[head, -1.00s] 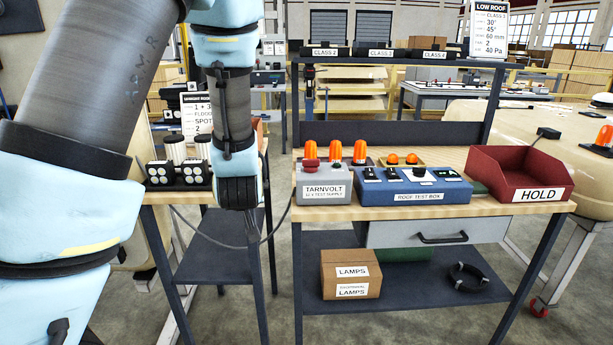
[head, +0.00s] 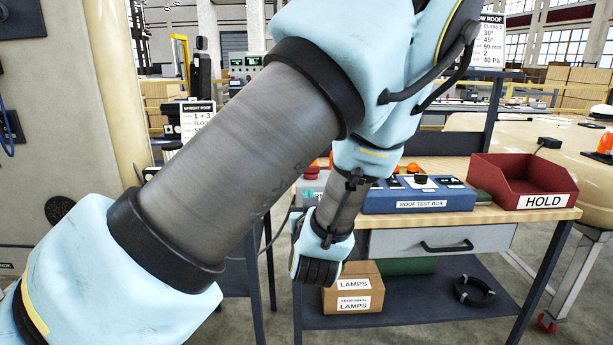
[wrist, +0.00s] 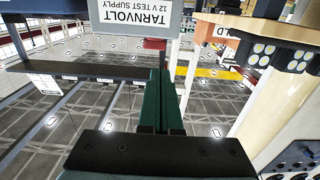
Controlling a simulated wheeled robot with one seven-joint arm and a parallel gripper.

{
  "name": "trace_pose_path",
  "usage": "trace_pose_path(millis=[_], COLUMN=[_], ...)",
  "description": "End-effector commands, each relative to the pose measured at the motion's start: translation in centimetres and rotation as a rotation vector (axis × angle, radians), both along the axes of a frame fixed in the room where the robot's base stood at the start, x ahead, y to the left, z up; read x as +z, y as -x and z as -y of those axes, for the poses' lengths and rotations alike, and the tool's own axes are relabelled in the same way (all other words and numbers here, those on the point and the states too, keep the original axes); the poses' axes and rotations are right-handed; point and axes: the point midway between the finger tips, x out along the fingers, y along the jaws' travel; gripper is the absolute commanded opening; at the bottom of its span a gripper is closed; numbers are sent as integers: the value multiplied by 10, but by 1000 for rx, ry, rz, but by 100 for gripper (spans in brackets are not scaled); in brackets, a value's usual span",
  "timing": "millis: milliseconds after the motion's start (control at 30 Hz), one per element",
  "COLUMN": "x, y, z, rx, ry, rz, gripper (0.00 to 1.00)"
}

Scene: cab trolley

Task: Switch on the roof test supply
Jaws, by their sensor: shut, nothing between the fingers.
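The grey Tarnvolt 12 V test supply (head: 311,189) stands on the wooden bench top. My arm hides most of it in the head view, and part of its red knob (head: 311,173) shows above it. In the wrist view the supply's labelled face (wrist: 135,17) appears upside down at the top edge. My gripper (wrist: 161,75) has its green fingers pressed together and empty, with the tips below that face in the picture. A gap or contact with the supply cannot be judged. The fingers are hidden in the head view.
The blue roof test box (head: 420,199) stands right of the supply, then the red HOLD bin (head: 520,182). Below are a drawer (head: 440,238), a lamps carton (head: 352,290) and a coiled black cable (head: 474,291). A lamp cluster (wrist: 277,51) shows at right in the wrist view.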

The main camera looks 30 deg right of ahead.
Motion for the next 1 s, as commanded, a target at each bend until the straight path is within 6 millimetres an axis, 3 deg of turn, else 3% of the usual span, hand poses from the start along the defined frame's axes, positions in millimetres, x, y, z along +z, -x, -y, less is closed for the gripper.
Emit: trace_pose_path(millis=[267, 700, 1000], x=[2, 3, 1], y=[-15, -93, -124], z=[6, 42, 57], rx=[3, 1, 1], ry=[0, -2, -2], rz=[0, 0, -1], gripper=[0, 0, 0])
